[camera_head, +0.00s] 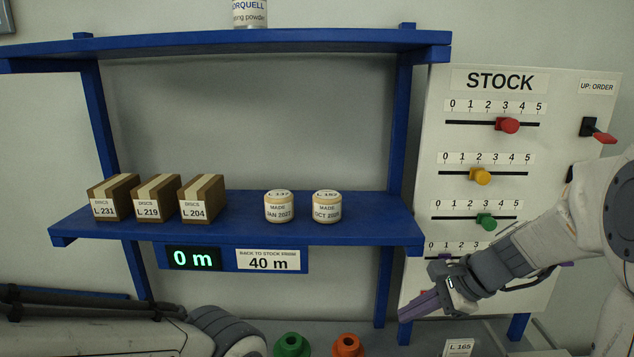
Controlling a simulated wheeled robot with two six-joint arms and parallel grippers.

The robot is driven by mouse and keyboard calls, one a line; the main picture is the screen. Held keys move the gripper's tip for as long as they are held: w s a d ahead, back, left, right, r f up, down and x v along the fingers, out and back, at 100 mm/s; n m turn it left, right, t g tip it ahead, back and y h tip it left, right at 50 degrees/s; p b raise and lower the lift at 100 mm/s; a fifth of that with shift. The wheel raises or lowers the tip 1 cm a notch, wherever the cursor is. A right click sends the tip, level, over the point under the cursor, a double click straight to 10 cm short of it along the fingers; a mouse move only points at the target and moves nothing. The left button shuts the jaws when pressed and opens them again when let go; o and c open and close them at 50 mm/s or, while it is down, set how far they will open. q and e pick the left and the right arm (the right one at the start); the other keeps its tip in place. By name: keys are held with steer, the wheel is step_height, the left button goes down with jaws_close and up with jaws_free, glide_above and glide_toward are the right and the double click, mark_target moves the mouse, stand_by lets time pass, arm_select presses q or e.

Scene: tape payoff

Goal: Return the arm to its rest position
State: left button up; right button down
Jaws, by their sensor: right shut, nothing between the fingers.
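My right arm comes in from the right edge, in front of the lower part of the white STOCK board (573,100). Its right gripper (405,315) points left and down, with its fingers together and nothing between them. It is below the right end of the blue shelf (235,222) and hides part of the board's lowest scale. An arm link of mine lies across the bottom left, but the left gripper is not in view.
Several boxes, such as L 204 (203,198), and two round tubs (279,206) (327,206) stand on the shelf. Red (508,125), yellow (481,176) and green (487,221) sliders and a red lever (604,138) stick out from the board. Green (292,345) and orange (347,345) pieces stand below.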

steer(key=s+a+f+n+g+h, duration=0.2)
steer(key=s+a+n+g, duration=0.2)
steer(key=s+a+n, duration=0.7)
steer(key=s+a+f+n+h, duration=0.1)
steer(key=s+a+n, duration=0.1)
steer(key=s+n, duration=0.3)
steer(key=s+a+f+n+h+b, duration=0.1)
steer(key=s+a+f+n+h, duration=0.1)
steer(key=s+n, duration=0.4)
steer(key=n, duration=0.2)
steer(key=shift+n, duration=0.4)
